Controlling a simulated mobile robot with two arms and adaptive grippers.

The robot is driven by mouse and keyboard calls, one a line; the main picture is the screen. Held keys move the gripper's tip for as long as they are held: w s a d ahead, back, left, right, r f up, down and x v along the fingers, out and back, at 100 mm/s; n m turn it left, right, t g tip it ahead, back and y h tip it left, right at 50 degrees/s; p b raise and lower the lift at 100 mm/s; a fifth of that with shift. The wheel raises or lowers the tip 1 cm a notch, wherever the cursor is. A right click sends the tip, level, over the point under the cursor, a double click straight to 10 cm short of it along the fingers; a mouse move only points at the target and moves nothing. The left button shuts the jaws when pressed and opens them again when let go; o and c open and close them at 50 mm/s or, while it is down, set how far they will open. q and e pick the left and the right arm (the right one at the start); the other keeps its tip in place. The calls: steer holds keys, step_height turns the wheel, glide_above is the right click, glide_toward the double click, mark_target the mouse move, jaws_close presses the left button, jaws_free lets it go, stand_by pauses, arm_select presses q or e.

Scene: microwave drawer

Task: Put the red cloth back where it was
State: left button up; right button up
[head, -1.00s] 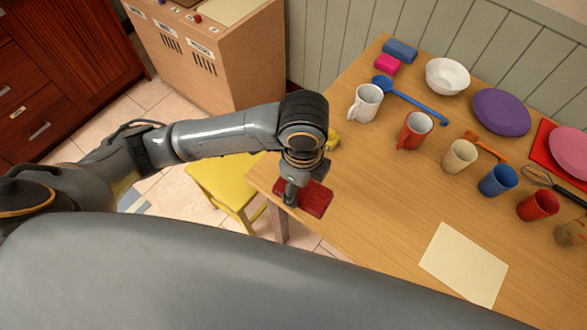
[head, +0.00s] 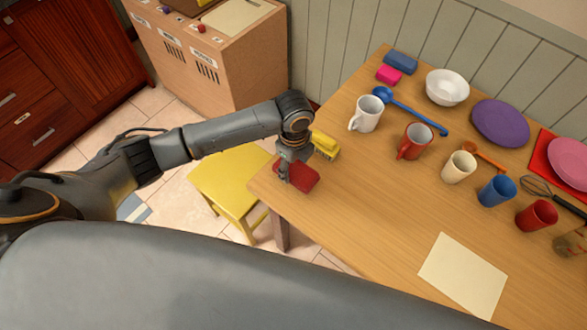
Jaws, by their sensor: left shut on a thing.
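The red cloth (head: 304,176) is a small dark red folded piece at the left end of the wooden table, near its edge. My left gripper (head: 286,180) comes in from the left and is shut on the cloth at its left side. The wrist above hides part of the cloth. I cannot tell whether the cloth touches the table top or is a little above it. My right gripper is not in view.
A yellow object (head: 326,145) lies just behind the cloth. A white mug (head: 366,114), a red mug (head: 414,142) and several cups stand farther right. A cream sheet (head: 463,275) lies at the front. A yellow stool (head: 232,185) stands left of the table (head: 350,215).

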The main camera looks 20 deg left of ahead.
mark_target(294, 167)
arm_select(q)
steer(key=shift+w+a+f, duration=0.1)
steer(key=shift+w+f, duration=0.05)
steer(key=shift+f, duration=1.6)
steer(key=shift+f, duration=0.2)
steer(key=o, duration=1)
steer(key=shift+r, duration=0.15)
step_height(294, 167, up, 12)
steer(key=shift+r, duration=0.1)
